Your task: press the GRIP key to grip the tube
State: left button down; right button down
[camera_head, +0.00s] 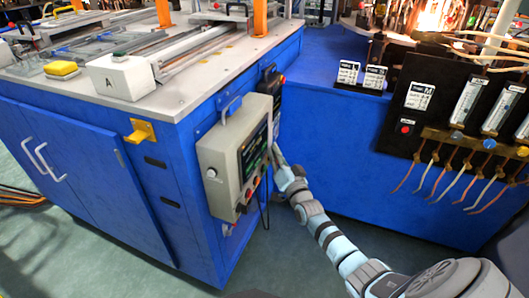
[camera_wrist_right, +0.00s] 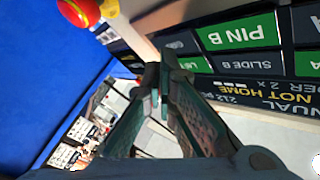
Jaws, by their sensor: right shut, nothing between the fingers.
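The grey control panel (camera_head: 218,160) hangs on the side of the blue bench, its screen facing right. My right gripper (camera_head: 276,155) is close in front of that screen. In the right wrist view the same gripper (camera_wrist_right: 158,78) is shut and empty, its fingertips at the screen's edge. I cannot tell whether they touch it. The screen shows a green PIN B key (camera_wrist_right: 238,34), a dark SLIDE B key (camera_wrist_right: 250,64) and a green key partly hidden by the fingers. NOT HOME stands in yellow. No GRIP label is readable. I cannot make out the tube. My left gripper is out of view.
A black board with flow meters (camera_head: 467,100) and hoses stands at the right, below a flame (camera_head: 432,15).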

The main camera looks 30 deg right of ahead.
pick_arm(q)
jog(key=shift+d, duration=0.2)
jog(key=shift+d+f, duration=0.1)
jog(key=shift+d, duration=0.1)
pick_arm(e)
jog(key=shift+w+a, duration=0.1)
jog(key=shift+w, duration=0.1)
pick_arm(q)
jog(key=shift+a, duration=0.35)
pick_arm(e)
jog(key=shift+w+a, duration=0.1)
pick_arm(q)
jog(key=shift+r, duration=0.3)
pick_arm(e)
jog(key=shift+s+d, duration=0.45)
jog(key=shift+s, duration=0.2)
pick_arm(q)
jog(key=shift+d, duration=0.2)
